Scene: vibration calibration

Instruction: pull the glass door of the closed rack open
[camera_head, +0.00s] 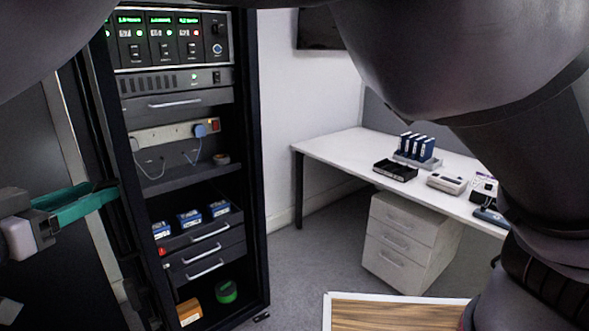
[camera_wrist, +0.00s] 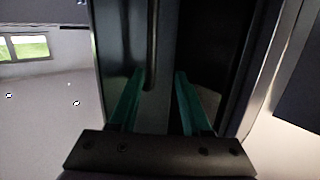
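The wrist view shows a slim upright bar handle (camera_wrist: 152,40) in front of a dark, glossy upright panel (camera_wrist: 118,40), which looks like the glass door. My gripper (camera_wrist: 161,73) has two teal fingers spread apart. The handle's lower end shows between them, nearer the left finger; I cannot tell whether they touch. In the head view my gripper (camera_head: 116,192) points right, near the left post of the black rack (camera_head: 257,160). A dark panel with a pale edge (camera_head: 66,135) stands behind it. I cannot make out the handle there, nor whether glass covers the rack's front.
The rack holds instruments, a power strip (camera_head: 170,133), drawers and blue boxes. A white desk (camera_head: 340,150) with a drawer cabinet (camera_head: 400,235) stands right. A wood-topped surface with a white rim (camera_head: 328,310) is at the bottom. Grey floor between rack and desk is clear.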

